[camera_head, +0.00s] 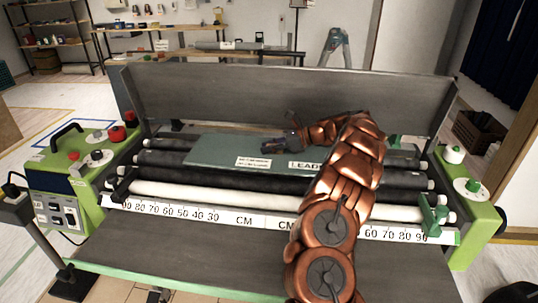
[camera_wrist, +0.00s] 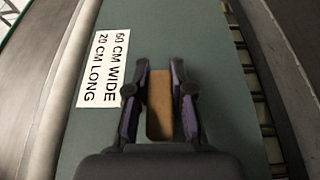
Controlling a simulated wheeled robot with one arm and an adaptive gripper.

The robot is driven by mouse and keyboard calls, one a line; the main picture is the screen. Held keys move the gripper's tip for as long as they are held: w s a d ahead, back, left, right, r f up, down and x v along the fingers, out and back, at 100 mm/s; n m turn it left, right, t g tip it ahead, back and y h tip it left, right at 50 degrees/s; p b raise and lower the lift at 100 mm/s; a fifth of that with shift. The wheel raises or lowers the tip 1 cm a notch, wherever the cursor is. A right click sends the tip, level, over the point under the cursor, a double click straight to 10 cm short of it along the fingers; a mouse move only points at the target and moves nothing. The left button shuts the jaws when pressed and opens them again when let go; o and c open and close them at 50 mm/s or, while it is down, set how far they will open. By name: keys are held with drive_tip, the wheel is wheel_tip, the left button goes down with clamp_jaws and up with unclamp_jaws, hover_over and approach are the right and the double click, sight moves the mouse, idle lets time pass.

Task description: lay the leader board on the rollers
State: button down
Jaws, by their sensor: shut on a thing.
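The leader board (camera_head: 222,150) is a flat grey-green panel with white labels, one reading "LEADER" in part. It lies level over the dark rollers (camera_head: 215,175) of the paster; I cannot tell whether it rests on them or hangs just above. In the wrist view the board (camera_wrist: 215,60) fills the middle, with a label reading "60 CM WIDE 20 CM LONG". My gripper (camera_head: 272,146) is over the board. In the wrist view my gripper (camera_wrist: 160,75) is shut on a brown block-like handle (camera_wrist: 159,105) on the board. My arm hides the board's right part.
A white roller (camera_head: 200,197) and a centimetre scale (camera_head: 180,212) run along the front. A tall grey back panel (camera_head: 290,95) stands behind. Green end housings with a red button (camera_head: 116,133) and knobs (camera_head: 453,155) flank the rollers. A grey front table (camera_head: 200,250) is clear.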

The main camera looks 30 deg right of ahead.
sight(269, 155)
drive_tip(key=shift+w+f+p, duration=0.1)
drive_tip(key=shift+f+p, duration=0.25)
drive_tip(key=shift+f, duration=1.4)
drive_tip(key=c, duration=1)
unclamp_jaws()
drive_tip(key=shift+c, duration=0.2)
drive_tip(key=shift+d, duration=0.1)
